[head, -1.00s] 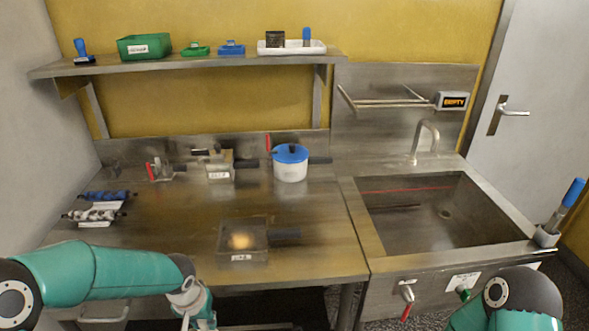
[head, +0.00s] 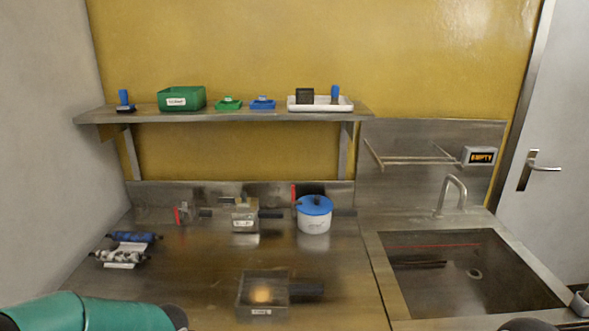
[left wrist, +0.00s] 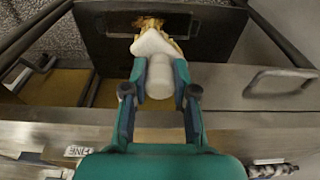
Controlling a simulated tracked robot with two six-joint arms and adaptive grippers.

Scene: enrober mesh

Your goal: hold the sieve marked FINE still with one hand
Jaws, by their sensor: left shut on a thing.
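A box-shaped sieve (head: 246,312) with a dark handle to its right stands near the front of the steel worktop. Its front label is too small to read in the head view, and a warm bright spot shows inside. A label reading FINE (left wrist: 77,152) shows at the lower left of the left wrist view, on a thing mostly out of frame. My left gripper (left wrist: 160,92) is shut on a white rounded thing (left wrist: 159,72), away from the FINE label. In the head view only part of my left arm shows. My right gripper is out of view.
A similar labelled box (head: 244,224) and a blue-lidded white pot (head: 314,222) stand further back. Rollers (head: 118,256) lie on the left. The sink (head: 470,272) is on the right. A shelf (head: 230,117) holds trays and stamps.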

